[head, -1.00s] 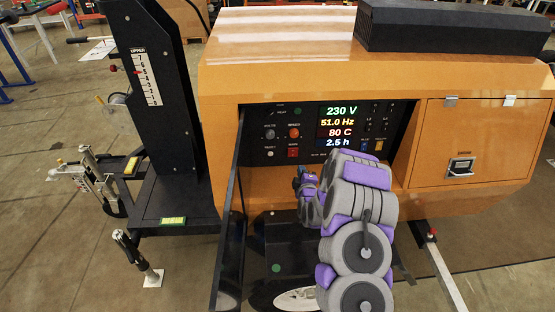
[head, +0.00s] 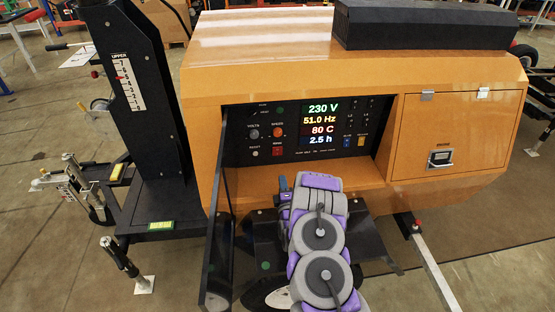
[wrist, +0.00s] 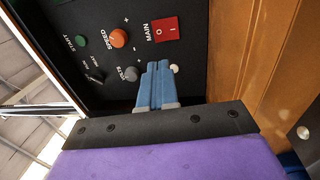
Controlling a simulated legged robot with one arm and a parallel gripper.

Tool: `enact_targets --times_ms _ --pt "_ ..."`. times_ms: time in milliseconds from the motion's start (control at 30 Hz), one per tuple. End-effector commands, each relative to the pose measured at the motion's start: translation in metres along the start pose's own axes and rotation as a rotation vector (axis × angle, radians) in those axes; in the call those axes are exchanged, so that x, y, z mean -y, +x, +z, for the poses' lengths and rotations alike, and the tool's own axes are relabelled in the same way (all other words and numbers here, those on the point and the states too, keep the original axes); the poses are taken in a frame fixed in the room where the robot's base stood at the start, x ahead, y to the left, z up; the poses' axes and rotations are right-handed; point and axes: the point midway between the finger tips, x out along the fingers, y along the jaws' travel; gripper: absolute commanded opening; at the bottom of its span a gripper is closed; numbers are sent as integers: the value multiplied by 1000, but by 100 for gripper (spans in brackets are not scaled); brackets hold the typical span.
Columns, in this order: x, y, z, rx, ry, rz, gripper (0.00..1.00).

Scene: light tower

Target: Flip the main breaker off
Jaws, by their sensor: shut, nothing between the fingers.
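The main breaker is a small red rocker switch (head: 278,150) low on the black control panel. In the wrist view the red switch (wrist: 166,31), labelled MAIN and marked O and I, is seen turned sideways. Which side is pressed in cannot be told. My gripper (wrist: 158,66) is shut and empty, its blue fingers pointing at the panel beside the pale reset button (wrist: 175,69), which they partly overlap. The fingertips appear apart from the red switch. In the head view my gripper (head: 283,190) is below the panel, largely hidden by my arm.
The orange speed knob (wrist: 118,38) and grey volts knob (wrist: 130,74) are close by. An open dark door (head: 217,225) stands left of the recessed panel. The orange housing (head: 450,110) surrounds it. A black mast (head: 135,90) stands at left.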

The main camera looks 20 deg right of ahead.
Motion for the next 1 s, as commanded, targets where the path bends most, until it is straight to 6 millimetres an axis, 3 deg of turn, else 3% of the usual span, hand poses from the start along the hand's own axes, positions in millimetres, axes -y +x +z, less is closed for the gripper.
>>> enact_targets --times_ms 167,700,1000 --pt "1 13 -1 -2 0 1 0" --pt "1 98 -1 -1 0 4 0" --pt "2 131 0 -1 0 -1 0"
